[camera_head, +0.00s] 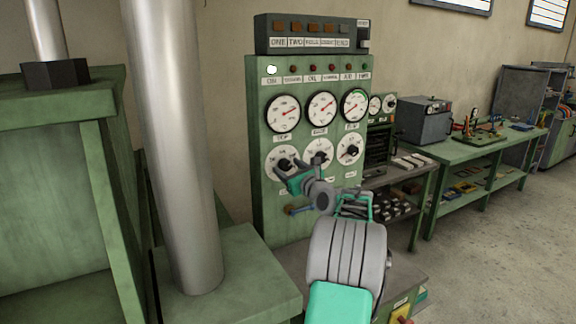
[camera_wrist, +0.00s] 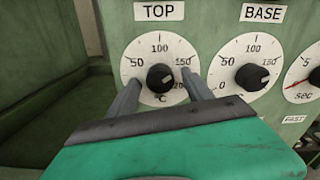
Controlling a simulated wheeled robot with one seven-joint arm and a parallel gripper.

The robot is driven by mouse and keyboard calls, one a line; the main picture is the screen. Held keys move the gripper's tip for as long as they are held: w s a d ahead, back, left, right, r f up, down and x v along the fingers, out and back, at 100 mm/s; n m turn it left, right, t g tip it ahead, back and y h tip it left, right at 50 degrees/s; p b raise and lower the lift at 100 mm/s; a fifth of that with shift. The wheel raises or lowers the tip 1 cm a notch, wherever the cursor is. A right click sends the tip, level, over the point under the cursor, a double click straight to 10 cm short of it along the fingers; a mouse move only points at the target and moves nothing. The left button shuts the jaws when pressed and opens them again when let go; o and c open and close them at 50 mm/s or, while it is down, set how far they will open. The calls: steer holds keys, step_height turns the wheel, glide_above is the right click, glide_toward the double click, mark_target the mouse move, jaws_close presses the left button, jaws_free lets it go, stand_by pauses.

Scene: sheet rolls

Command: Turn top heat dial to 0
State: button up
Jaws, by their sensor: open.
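The top heat dial (camera_wrist: 160,45) is a white round scale under the TOP label, marked in °C, with a black knob (camera_wrist: 159,77) at its centre. In the head view the dial (camera_head: 272,152) is the left one of the lower row, partly covered by my gripper (camera_head: 284,169). In the wrist view my open gripper (camera_wrist: 161,80) has one finger on each side of the knob. I cannot tell whether they touch it.
The BASE dial (camera_wrist: 251,46) sits close to the right of my right finger. Gauges (camera_head: 283,113) are above on the green panel (camera_head: 258,210). A metal column (camera_head: 178,150) stands to the left. A green workbench (camera_head: 460,155) is at the right.

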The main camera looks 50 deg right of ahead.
steer(key=shift+w+d, duration=0.1)
steer(key=shift+w, duration=0.15)
steer(key=shift+c, duration=0.5)
jaws_close()
